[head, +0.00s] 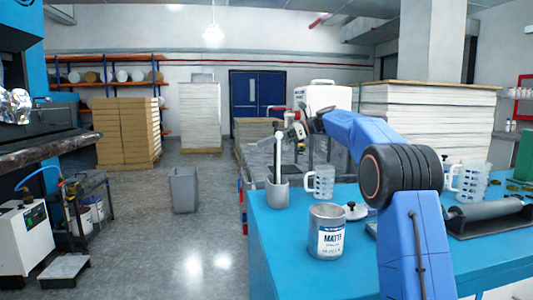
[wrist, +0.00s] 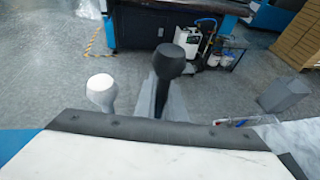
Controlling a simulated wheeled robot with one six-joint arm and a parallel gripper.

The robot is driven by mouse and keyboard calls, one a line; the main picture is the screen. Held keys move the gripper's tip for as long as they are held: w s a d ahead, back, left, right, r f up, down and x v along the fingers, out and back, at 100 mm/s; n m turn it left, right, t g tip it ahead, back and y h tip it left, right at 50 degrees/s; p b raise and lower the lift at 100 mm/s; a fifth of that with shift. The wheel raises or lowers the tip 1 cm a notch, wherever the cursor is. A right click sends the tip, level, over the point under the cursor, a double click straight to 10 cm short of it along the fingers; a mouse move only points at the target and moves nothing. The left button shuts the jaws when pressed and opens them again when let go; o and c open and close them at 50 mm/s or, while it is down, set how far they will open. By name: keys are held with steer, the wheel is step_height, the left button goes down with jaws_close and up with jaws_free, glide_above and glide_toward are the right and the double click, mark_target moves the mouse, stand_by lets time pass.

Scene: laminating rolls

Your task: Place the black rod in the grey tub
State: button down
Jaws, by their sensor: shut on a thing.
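My gripper (head: 297,131) is at the end of my blue arm, above the left edge of the blue bench. In the wrist view its grey fingers are closed on the black rod (wrist: 172,60), whose rounded dark head points away from the wrist. In the head view the rod is small and hard to make out by the gripper. The small grey tub (head: 277,194) stands upright on the bench, below and slightly left of the gripper. A white rod (head: 278,152) stands in it; its pale rounded top (wrist: 101,87) shows left of the black rod in the wrist view.
A MATTE tin (head: 327,236), a clear measuring jug (head: 320,182) and a round lidded piece (head: 354,211) stand near the tub. A grey bin (head: 184,190) stands on the open floor.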

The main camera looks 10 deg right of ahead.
steer(key=shift+f, duration=1.75)
steer(key=c, duration=1.8)
jaws_free()
steer(key=shift+c, duration=0.2)
steer(key=v, duration=1.2)
steer(key=shift+r, duration=0.2)
steer(key=shift+s, duration=0.1)
